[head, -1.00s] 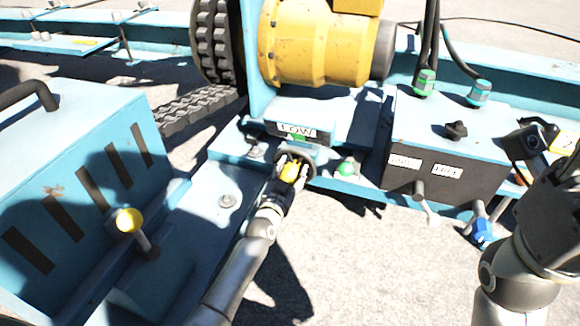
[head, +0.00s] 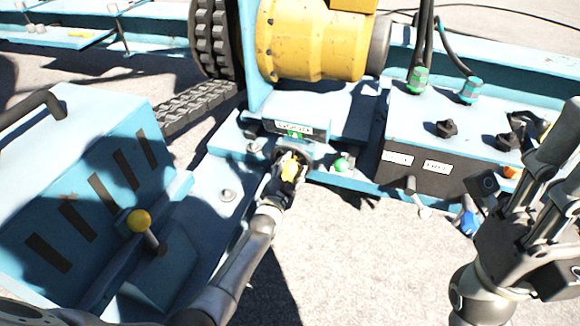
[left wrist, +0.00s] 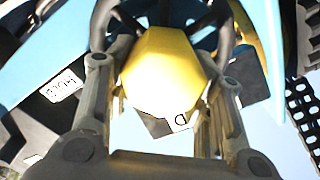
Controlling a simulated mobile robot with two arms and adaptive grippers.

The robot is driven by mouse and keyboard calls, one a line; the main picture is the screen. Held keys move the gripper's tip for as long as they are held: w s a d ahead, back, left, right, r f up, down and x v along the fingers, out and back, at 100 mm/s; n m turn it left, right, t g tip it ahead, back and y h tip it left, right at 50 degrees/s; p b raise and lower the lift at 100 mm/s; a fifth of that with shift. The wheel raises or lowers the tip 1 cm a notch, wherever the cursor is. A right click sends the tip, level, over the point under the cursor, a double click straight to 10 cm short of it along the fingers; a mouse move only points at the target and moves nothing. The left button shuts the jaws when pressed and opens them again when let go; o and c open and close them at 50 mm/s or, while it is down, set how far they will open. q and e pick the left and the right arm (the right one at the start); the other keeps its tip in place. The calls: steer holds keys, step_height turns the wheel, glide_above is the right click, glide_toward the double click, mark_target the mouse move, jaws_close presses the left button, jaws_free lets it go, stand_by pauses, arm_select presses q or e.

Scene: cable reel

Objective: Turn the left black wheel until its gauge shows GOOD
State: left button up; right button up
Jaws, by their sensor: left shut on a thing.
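The left black wheel (head: 306,157) sits low on the front of the blue frame, below a dark gauge (head: 293,129). My left gripper (head: 289,170) is shut on the wheel's yellow hub. In the left wrist view, the yellow hub (left wrist: 165,72) lies between the two fingers, with black rim and spokes (left wrist: 232,18) around it. The gauge's white label is too small to read in the head view. In the left wrist view, the hub hides most of a label ending in D (left wrist: 180,121). My right gripper (head: 525,165) is open and empty at the right.
A green button (head: 341,164) is just right of the wheel. A dark control box (head: 440,174) with labels, a lever and a blue knob (head: 467,221) stands further right. A yellow motor (head: 312,40) is above.

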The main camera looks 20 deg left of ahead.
arm_select(q)
steer(key=shift+d+f, duration=0.15)
steer(key=shift+d, duration=0.15)
steer(key=o, duration=1.4)
steer(key=shift+c, duration=0.2)
steer(key=shift+a, duration=0.1)
steer(key=shift+s, duration=0.4)
steer(key=s, duration=1.1)
steer(key=shift+a, duration=0.15)
steer(key=shift+s, duration=0.1)
